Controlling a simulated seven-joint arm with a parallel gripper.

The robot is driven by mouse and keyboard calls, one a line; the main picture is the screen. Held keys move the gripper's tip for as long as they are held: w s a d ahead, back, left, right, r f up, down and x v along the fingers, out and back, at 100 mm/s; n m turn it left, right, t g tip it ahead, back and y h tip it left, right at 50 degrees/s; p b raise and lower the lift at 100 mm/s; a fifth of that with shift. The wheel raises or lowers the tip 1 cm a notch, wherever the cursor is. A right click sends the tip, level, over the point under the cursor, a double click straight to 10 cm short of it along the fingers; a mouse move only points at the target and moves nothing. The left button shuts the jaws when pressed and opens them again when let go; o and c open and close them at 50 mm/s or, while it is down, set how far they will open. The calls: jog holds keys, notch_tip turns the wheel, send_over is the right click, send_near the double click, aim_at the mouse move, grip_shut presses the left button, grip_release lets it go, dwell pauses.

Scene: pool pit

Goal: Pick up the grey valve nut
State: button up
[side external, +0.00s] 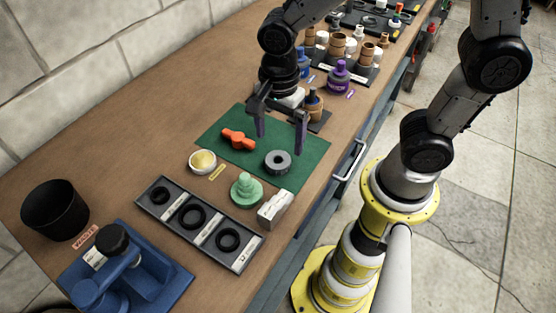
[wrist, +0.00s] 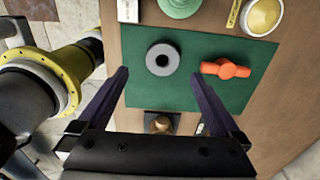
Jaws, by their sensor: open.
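The grey valve nut (side external: 278,161) is a thick round ring with a dark hole, lying flat on the green mat (side external: 310,179) near its front right part. Nothing hides the nut in either view.
An orange handle (side external: 238,139) lies on the mat beside the nut. A green stepped piece (side external: 246,189), a white box (side external: 274,209) and a tray of black rings (side external: 153,210) stand near the mat. Bottles (side external: 339,76) stand behind the gripper. The bench edge is at right.

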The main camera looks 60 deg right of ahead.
aim_at(278, 156)
jog(key=shift+w+d+f, duration=0.1)
jog(key=shift+f, duration=1.8)
jog(key=shift+w+f, duration=0.1)
jog(key=shift+f, duration=1.75)
jog(key=c, duration=1.3)
jog(key=shift+r, duration=0.1)
